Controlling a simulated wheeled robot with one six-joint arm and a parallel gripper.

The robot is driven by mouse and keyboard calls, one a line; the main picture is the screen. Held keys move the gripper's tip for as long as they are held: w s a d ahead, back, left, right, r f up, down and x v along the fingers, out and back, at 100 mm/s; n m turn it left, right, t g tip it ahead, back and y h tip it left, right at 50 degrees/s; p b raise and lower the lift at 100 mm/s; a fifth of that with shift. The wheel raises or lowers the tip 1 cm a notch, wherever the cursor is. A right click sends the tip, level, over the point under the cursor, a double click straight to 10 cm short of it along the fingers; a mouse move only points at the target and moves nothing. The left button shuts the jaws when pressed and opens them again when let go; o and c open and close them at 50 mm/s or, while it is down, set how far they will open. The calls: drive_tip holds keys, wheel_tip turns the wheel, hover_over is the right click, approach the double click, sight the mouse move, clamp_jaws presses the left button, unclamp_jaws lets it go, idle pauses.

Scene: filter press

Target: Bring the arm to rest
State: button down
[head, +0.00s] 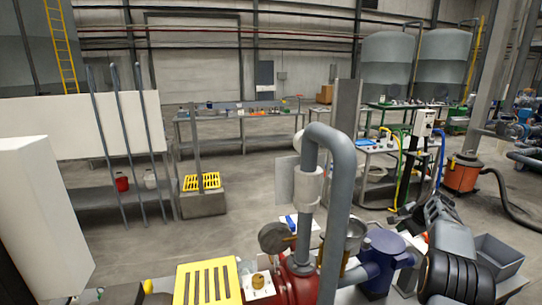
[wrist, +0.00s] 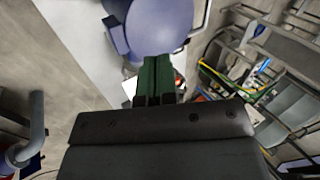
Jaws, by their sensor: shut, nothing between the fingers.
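My gripper (wrist: 157,62) shows in the wrist view, with its two green fingers side by side and closed. Nothing is visible between them. The dark gripper body (wrist: 160,145) fills the lower middle of that view. A large violet-blue rounded part (wrist: 160,22) is beyond the fingertips; I cannot tell the distance between them. In the head view I cannot make out my gripper clearly.
In the head view, a tall grey bent pipe (head: 345,190) rises close in front. A blue pump-like housing (head: 383,262), a yellow slotted plate (head: 208,283) and a grey bin (head: 497,257) are near it. Open floor (head: 245,205) lies behind. An orange drum (head: 461,174) stands at right.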

drive_tip(key=s+a+f+n+g, duration=0.2)
drive_tip(key=s+a+f, duration=0.1)
drive_tip(key=s+f, duration=0.15)
drive_tip(key=s+a+r+n, duration=0.3)
drive_tip(key=s+a+n, duration=0.1)
drive_tip(key=s+a, duration=0.5)
drive_tip(key=s+a+r+n+h, duration=0.1)
drive_tip(key=s+a+r+n, duration=0.2)
drive_tip(key=s+a, duration=0.5)
drive_tip(key=s+a+r+n, duration=0.3)
drive_tip(key=s+a, duration=0.6)
drive_tip(key=s, duration=0.4)
drive_tip(key=shift+s+a+r+n, duration=0.2)
drive_tip(key=shift+a+n, duration=0.15)
drive_tip(key=shift+n, duration=0.55)
drive_tip(key=c, duration=1.8)
unclamp_jaws()
